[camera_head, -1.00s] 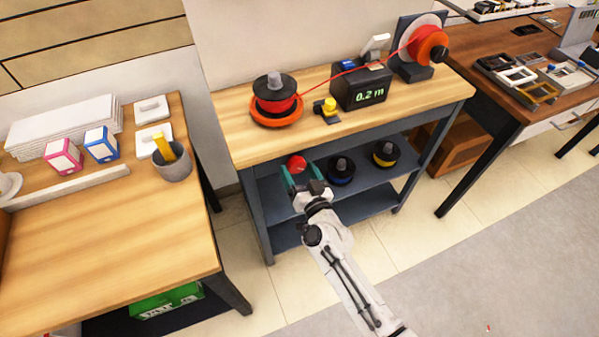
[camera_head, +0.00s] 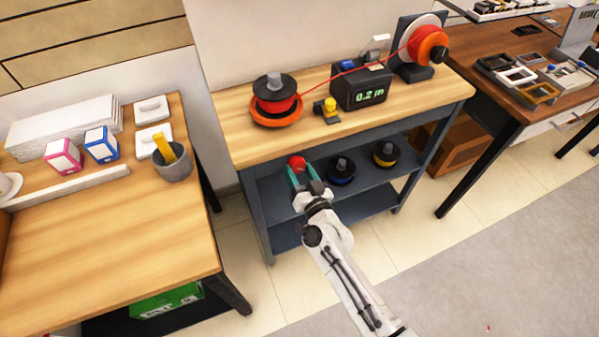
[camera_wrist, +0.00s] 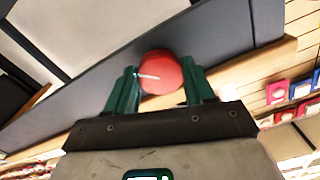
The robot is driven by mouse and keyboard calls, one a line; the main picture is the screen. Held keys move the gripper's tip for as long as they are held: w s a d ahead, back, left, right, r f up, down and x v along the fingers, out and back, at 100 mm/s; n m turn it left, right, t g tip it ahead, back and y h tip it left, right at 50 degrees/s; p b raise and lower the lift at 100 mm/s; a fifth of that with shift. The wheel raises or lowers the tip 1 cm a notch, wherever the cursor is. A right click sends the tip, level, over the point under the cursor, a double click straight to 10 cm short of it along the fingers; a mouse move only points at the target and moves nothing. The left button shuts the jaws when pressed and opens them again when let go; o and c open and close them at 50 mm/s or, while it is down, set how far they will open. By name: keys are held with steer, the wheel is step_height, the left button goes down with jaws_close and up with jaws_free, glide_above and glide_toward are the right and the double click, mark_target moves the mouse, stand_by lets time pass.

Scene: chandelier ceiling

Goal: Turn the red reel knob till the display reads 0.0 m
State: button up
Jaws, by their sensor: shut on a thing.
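The red reel knob (camera_head: 297,162) is on the front of the workbench, just below its top; a white mark shows on the knob (camera_wrist: 160,72) in the wrist view. My gripper (camera_head: 304,178) has its green fingers on either side of the knob and is shut on it. The wrist view shows the fingers (camera_wrist: 159,90) at the knob's left and right. The black display box (camera_head: 361,88) on the bench reads 0.2 m. A red line runs over the box from the lower red reel (camera_head: 276,95) to the raised red reel (camera_head: 428,45).
A yellow-topped part (camera_head: 328,108) stands between the lower reel and the display. A blue spool (camera_head: 341,170) and a yellow spool (camera_head: 386,153) sit on the shelf right of my gripper. A wooden table (camera_head: 110,240) stands at left.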

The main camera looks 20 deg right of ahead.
steer(key=m, duration=0.3)
steer(key=shift+m, duration=0.3)
steer(key=shift+a+m, duration=0.1)
steer(key=shift+m, duration=1.5)
steer(key=o, duration=1)
steer(key=shift+o, duration=0.2)
steer(key=s, duration=1.1)
steer(key=shift+a, duration=0.1)
